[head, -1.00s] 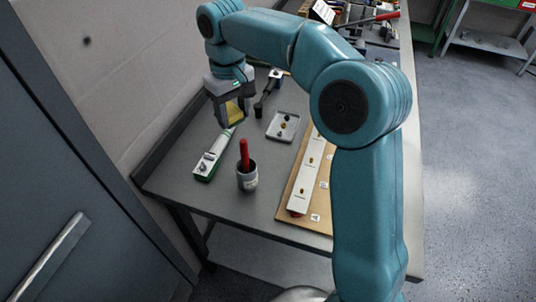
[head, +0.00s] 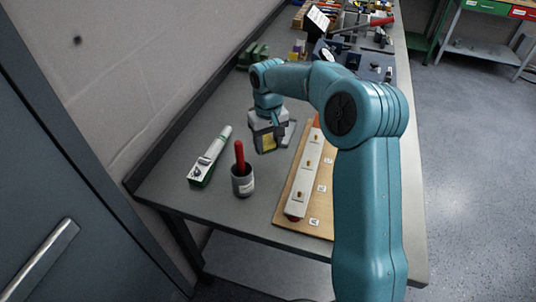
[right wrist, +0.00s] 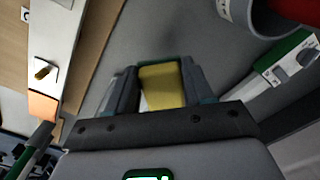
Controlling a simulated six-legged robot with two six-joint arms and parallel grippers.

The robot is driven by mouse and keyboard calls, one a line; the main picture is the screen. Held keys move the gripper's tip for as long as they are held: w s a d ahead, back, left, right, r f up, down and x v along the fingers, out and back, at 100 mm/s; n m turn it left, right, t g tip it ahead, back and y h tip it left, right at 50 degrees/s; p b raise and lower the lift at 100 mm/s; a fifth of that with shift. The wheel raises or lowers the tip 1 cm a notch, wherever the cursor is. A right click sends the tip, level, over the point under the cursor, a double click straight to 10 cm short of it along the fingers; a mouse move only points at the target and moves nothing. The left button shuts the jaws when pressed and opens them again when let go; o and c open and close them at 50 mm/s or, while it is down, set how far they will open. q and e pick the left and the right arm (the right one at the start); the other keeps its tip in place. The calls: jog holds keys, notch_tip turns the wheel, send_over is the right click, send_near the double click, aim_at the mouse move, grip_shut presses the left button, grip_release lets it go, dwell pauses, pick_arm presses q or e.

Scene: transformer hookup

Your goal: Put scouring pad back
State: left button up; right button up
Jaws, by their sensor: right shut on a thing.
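The scouring pad (head: 268,142), yellow with a green edge, is between the fingers of my right gripper (head: 267,149). In the right wrist view the pad (right wrist: 162,86) shows between both fingers of the gripper (right wrist: 161,88), which is shut on it. The gripper points down over the table, between the grey cup (head: 242,182) and the long white strip (head: 303,180). I cannot tell whether the pad touches the table. My left gripper is not in view.
The cup holds a red-handled tool (head: 239,156). A white and green device (head: 209,157) lies left of it. The white strip with brass studs lies on a wooden board (head: 322,208). A small grey tray (head: 290,132) is partly hidden behind the gripper. Tools crowd the table's far end.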

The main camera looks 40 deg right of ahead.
aim_at(268, 162)
jog(key=shift+f, duration=2.5)
jog(key=shift+f, duration=0.2)
jog(key=o, duration=1)
jog(key=shift+r, duration=0.1)
notch_tip(268, 162, up, 12)
jog(key=shift+r, duration=0.1)
